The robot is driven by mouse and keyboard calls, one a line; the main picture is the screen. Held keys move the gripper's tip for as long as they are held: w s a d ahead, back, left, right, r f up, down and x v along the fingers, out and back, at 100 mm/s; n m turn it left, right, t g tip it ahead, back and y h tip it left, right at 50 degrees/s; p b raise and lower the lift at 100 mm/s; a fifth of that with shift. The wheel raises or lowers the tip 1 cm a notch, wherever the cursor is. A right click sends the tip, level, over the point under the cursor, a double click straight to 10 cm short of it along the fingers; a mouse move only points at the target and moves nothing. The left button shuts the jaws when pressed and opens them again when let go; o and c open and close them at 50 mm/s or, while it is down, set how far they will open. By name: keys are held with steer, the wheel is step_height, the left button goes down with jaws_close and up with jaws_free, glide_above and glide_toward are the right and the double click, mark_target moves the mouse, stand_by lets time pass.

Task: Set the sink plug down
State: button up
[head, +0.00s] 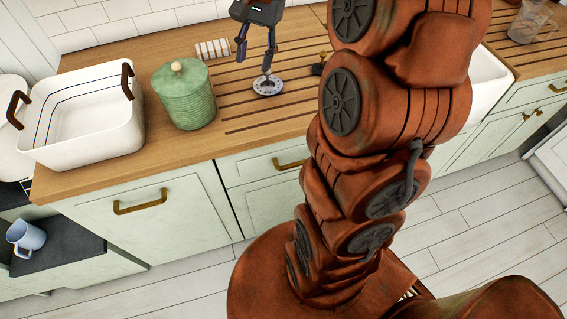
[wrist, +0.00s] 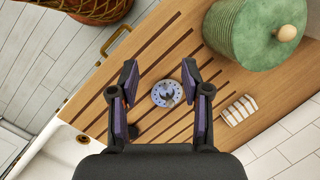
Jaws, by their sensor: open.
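The sink plug (head: 267,86) is a small, pale round disc with dark markings. It lies on the grooved part of the wooden counter; the wrist view shows it from above (wrist: 166,94). My gripper (head: 256,62) is over the plug with its fingers pointing down. In the wrist view my gripper (wrist: 160,78) is open, with its two fingers apart on either side of the plug. Gaps show between the plug and both fingers there. In the head view one fingertip overlaps the plug's upper edge; I cannot tell whether it touches.
A green lidded canister (head: 187,97) and a white basin (head: 92,118) with brown handles stand to the left. A striped rolled cloth (head: 212,49) lies behind. The white sink (head: 488,82) is right, partly hidden by my arm. Grooved counter in front of the plug is clear.

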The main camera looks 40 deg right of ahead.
steer(key=s+a+f+n+h, duration=0.1)
steer(key=s+a+f+n, duration=0.2)
steer(key=s, duration=0.5)
steer(key=s+a+f+n+g+h, duration=0.1)
steer(key=s+a+n, duration=0.3)
steer(key=s, duration=0.4)
steer(key=s+a+f+n+h, duration=0.1)
steer(key=s+a+f+n, duration=0.2)
steer(key=s, duration=0.5)
steer(key=shift+a+f+n+g, duration=0.3)
steer(key=shift+a+f+n, duration=0.05)
steer(key=shift+f+n, duration=0.5)
